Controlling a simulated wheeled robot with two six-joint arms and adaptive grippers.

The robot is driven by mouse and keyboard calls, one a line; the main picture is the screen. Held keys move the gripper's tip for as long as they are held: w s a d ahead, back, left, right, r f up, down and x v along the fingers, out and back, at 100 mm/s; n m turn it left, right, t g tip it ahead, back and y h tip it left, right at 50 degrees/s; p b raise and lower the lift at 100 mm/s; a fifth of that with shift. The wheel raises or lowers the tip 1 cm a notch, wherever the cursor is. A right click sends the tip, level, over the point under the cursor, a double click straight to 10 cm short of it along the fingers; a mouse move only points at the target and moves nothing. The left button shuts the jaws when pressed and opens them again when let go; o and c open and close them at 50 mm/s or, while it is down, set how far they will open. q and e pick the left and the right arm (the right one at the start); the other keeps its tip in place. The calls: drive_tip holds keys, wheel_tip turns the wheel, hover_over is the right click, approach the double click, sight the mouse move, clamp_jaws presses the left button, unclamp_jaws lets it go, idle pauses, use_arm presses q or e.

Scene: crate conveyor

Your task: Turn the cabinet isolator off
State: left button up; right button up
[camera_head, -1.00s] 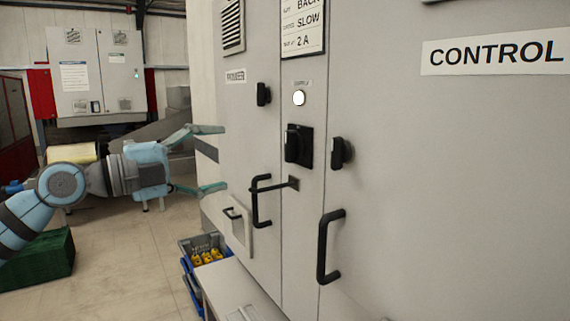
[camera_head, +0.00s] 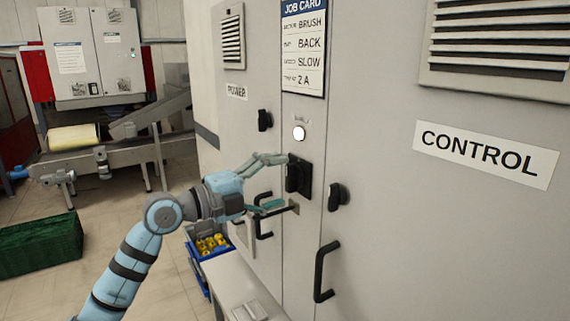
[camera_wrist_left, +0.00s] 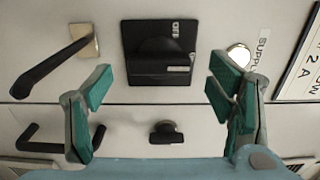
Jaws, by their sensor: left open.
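The cabinet isolator (camera_head: 298,176) is a black rotary switch on a square black plate on the grey cabinet front. In the left wrist view the isolator (camera_wrist_left: 160,55) lies ahead of the fingers, with small labels on its plate; one seems to read OFF. Its knob is dark, so its exact angle is hard to tell. My left gripper (camera_head: 277,182) is open and empty, just left of the isolator in the head view. In the left wrist view the two green-padded fingers (camera_wrist_left: 162,86) stand apart on either side, below the plate. Contact is not visible. My right gripper is out of view.
A lit white SUPPLY lamp (camera_head: 299,133) is above the isolator. Black knobs sit left (camera_head: 264,120) and right (camera_head: 338,197). A black lever (camera_wrist_left: 52,68) and a door handle (camera_head: 326,272) stick out nearby. A blue crate (camera_head: 196,256) holds yellow items below.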

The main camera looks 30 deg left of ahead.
sight(292, 178)
use_arm(q)
drive_tip(key=x, duration=0.2)
drive_tip(key=shift+w+d, duration=0.25)
drive_tip(key=shift+a, duration=0.1)
drive_tip(key=shift+c, duration=0.7)
drive_tip(key=c, duration=1)
